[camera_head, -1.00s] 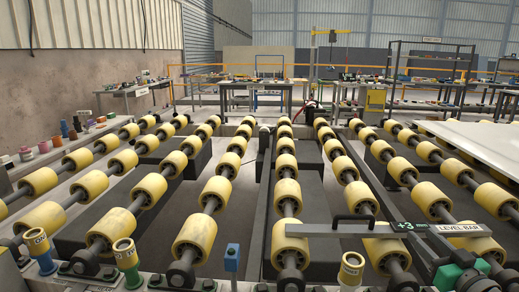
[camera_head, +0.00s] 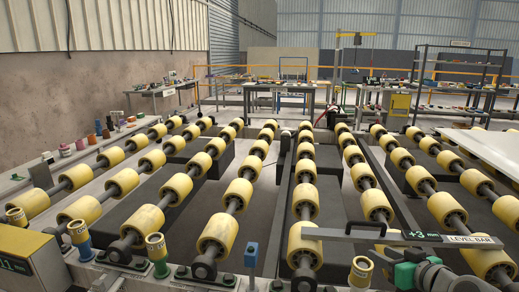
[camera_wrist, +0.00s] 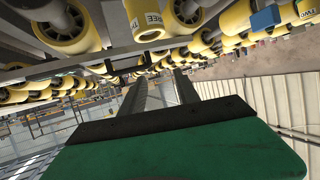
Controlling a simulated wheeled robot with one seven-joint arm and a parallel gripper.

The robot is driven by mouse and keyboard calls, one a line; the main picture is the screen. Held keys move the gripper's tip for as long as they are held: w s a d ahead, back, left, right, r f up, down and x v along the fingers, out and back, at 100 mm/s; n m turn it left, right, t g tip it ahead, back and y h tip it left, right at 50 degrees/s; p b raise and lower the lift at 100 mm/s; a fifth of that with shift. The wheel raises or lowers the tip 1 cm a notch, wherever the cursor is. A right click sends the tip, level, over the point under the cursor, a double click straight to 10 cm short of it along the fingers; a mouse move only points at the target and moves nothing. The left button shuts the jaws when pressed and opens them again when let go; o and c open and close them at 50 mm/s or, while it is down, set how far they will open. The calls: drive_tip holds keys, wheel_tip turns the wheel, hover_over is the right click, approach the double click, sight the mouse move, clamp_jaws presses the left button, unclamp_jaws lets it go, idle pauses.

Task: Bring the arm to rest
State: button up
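My gripper shows in the wrist view (camera_wrist: 162,77), with a broad green body and a dark strip in the foreground. Two grey fingers stretch away beyond it with a gap between them, and I see nothing held there. In the head view, a green and dark part of my arm is at the lower right, near the front end of the rollers and below the level bar (camera_head: 350,235). The fingers cannot be made out in the head view.
Rows of yellow rollers (camera_head: 145,218) fill the slab bed. A white slab (camera_head: 490,150) lies at the right. Coloured posts, one blue (camera_head: 250,255), line the front edge. A yellow box (camera_head: 20,245) stands at the lower left. Workbenches stand far back.

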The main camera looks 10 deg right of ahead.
drive_tip(key=s+a+r+g+p, duration=0.25)
drive_tip(key=a+g+p, duration=0.55)
drive_tip(key=a, duration=0.9)
drive_tip(key=s+a+r+g+h+p, duration=0.1)
drive_tip(key=s+a+p, duration=0.4)
drive_tip(key=s, duration=0.5)
wheel_tip(320, 180, up, 2)
drive_tip(key=shift+s+a+r+m+g+h+p, duration=0.15)
drive_tip(key=shift+s+a+m+g+h+p, duration=0.2)
drive_tip(key=shift+a+g, duration=0.25)
